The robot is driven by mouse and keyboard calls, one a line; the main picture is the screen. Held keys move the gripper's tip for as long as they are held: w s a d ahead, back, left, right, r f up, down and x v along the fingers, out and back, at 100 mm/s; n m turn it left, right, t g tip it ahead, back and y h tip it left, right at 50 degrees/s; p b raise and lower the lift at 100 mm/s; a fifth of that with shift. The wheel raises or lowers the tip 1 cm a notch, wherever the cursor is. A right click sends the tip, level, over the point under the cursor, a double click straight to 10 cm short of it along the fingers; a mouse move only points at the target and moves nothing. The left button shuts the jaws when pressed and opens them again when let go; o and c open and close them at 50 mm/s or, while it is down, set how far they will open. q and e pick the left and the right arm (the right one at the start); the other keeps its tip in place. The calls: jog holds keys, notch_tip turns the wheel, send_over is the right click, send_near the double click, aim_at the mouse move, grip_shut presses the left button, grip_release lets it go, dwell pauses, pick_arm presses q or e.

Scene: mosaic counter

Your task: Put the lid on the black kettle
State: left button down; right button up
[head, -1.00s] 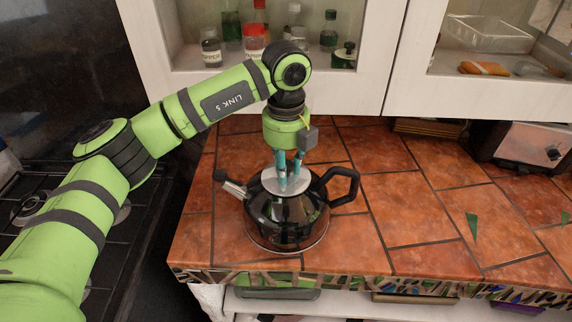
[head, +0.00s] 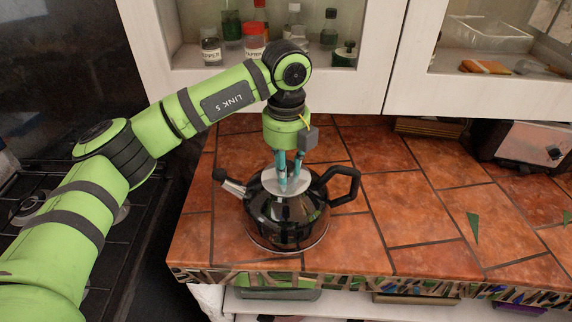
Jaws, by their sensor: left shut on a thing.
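The black kettle (head: 285,222) stands upright on the tiled counter, its spout to the left and its handle to the right. The round grey lid (head: 272,184) is at the kettle's top opening and looks about level. My left gripper (head: 290,184) points down from above with its teal fingers shut on the middle of the lid. The fingers hide the lid's knob. I cannot tell whether the lid is fully seated or just above the rim. My right gripper is not in view.
A toaster (head: 528,150) stands at the back right. Cabinets (head: 375,95) hang behind the kettle. A dark stove (head: 40,200) is at the left.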

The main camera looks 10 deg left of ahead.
pick_arm(q)
jog(key=shift+f+b, duration=0.3)
jog(key=shift+b, duration=0.05)
dwell(0.5)
jog(key=shift+c, duration=1.9)
grip_release()
jog(key=shift+r+p, duration=2.05)
jog(key=shift+r, duration=1.5)
